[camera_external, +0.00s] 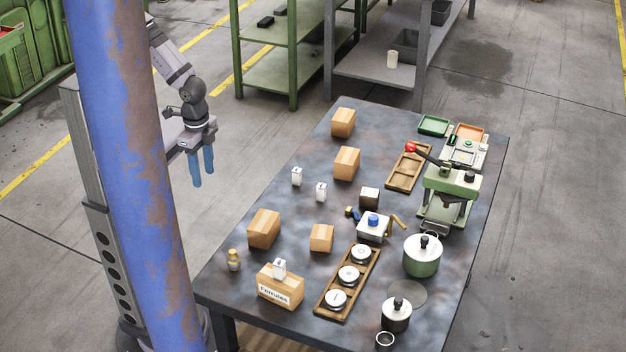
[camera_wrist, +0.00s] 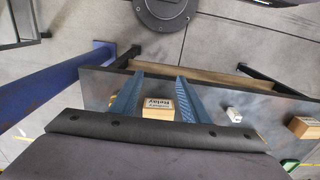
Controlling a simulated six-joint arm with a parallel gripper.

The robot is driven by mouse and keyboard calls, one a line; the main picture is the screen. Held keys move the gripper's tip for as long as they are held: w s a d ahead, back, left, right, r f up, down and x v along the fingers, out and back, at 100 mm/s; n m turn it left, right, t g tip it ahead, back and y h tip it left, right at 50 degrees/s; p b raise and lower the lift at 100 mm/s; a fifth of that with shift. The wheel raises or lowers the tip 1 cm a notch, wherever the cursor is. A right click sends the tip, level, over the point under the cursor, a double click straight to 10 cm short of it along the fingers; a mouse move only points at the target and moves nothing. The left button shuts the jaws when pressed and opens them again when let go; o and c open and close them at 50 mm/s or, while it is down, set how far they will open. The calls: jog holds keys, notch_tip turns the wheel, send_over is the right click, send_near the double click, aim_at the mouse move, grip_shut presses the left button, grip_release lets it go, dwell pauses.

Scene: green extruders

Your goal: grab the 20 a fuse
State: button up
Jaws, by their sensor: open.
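No label reading 20 A is legible, so I cannot tell which object is the 20 A fuse. Small white block-like pieces stand on the table: one (camera_external: 297,176) and another (camera_external: 321,191) near its left-middle, and a third (camera_external: 280,268) on top of the box marked Ferrules (camera_external: 279,291). One white piece (camera_wrist: 233,114) shows in the wrist view, right of the fingers. My gripper (camera_external: 203,178) hangs in the air left of the table, fingers down, open and empty. In the wrist view its blue fingers (camera_wrist: 160,75) are spread, with a labelled carton (camera_wrist: 158,106) seen between them.
The dark table (camera_external: 290,215) holds several cardboard boxes (camera_external: 347,162), a wooden tray with three round pieces (camera_external: 324,309), a green press (camera_external: 447,190) and pots (camera_external: 421,256) on the right. A blue post (camera_external: 130,150) stands left, near my arm. Shelves (camera_external: 270,60) are behind.

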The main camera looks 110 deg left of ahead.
notch_tip(320, 180, up, 4)
jog(key=n+t+y+b, duration=0.4)
jog(key=t+y+b, duration=0.2)
jog(key=t+b, duration=0.55)
send_over(297, 173)
jog(key=b, duration=0.1)
jog(key=g, duration=0.1)
jog(key=a+r+t+b, duration=0.2)
jog(key=a+t+b, duration=0.2)
jog(key=a+b, duration=0.15)
jog(key=s+d+f+m+t+h+b, duration=0.35)
jog(key=s+h+b, duration=0.25)
jog(key=s+b, duration=0.2)
notch_tip(297, 173, down, 18)
jog(key=shift+d+f+p, duration=0.1)
jog(key=shift+d+p, duration=0.05)
jog(key=shift+p, duration=0.2)
jog(key=shift+w+d+f, duration=0.1)
jog(key=shift+w, duration=1.75)
jog(key=shift+w+d+f, duration=0.1)
jog(key=shift+w, duration=1.75)
